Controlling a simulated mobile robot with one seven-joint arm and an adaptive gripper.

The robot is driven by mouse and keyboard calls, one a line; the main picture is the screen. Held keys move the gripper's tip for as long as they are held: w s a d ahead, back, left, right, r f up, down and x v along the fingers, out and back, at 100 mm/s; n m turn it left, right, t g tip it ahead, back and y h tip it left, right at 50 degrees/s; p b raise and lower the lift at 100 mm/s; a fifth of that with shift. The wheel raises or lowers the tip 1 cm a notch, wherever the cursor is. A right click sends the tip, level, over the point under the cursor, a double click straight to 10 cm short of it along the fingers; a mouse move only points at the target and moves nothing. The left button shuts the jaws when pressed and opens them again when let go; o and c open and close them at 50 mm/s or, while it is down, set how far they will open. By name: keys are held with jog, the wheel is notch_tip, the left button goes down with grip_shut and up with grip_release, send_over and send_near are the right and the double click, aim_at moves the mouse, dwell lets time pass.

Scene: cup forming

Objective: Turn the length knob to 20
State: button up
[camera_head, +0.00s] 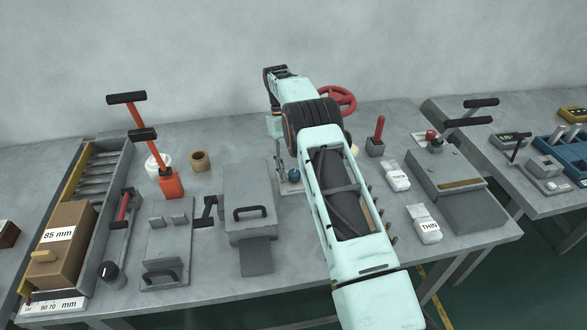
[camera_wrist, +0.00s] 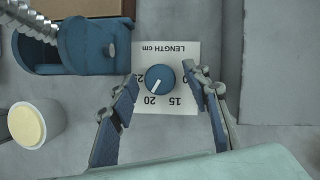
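The length knob (camera_wrist: 160,79) is a round blue knob with a white pointer line, on a white plate (camera_wrist: 188,51) marked "LENGTH cm", upside down in the wrist view. The line points down and slightly left, toward the printed 20; 15 is to its right. My gripper (camera_wrist: 162,82) is open, with one finger on each side of the knob and a small gap visible on both sides. In the head view the blue knob (camera_head: 294,175) shows beside my arm, which hides part of the plate.
A blue clamp-like part with a metal screw (camera_wrist: 95,45) is close to the left finger in the wrist view. A cup with a cream top (camera_wrist: 27,125) stands farther left. In the head view, a grey box with a handle (camera_head: 248,190) is left of the knob, and a red wheel (camera_head: 345,98) is behind.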

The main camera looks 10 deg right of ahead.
aim_at(293, 171)
jog(key=shift+r, duration=0.1)
notch_tip(293, 171, up, 10)
dwell(0.6)
